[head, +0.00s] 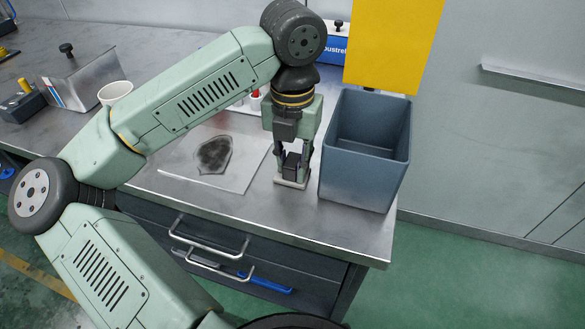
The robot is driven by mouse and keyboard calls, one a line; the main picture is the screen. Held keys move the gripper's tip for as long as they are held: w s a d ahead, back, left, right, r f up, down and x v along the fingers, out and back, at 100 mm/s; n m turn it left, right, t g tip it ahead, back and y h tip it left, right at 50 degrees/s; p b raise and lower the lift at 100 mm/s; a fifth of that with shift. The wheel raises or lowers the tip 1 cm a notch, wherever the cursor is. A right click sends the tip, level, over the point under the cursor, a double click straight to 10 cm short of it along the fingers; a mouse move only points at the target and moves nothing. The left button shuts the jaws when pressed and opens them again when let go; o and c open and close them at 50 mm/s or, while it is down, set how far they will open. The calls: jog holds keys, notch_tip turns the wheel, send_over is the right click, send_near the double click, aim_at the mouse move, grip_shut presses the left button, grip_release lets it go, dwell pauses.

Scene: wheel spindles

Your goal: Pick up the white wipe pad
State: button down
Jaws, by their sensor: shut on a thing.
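My gripper (291,172) points straight down over the worktop, between a stained white sheet and a grey-blue bin. It is shut on the dark upper part of a small block with a pale, flat base, which I take to be the white wipe pad (291,184). The pad is at or very close to the worktop; I cannot tell whether it touches. The fingers hide part of the pad.
The white sheet (176,176) with a dark smudge lies left of my gripper. The open bin (362,176) stands close on the right. A white cup (115,93) and a metal bracket (90,78) stand at the far left. Drawers are below the front edge.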

aim_at(292, 160)
notch_tip(292, 160, up, 10)
jog(key=shift+r+b, duration=0.1)
jog(key=shift+b, duration=0.7)
jog(key=c, duration=1.9)
grip_release()
grip_shut()
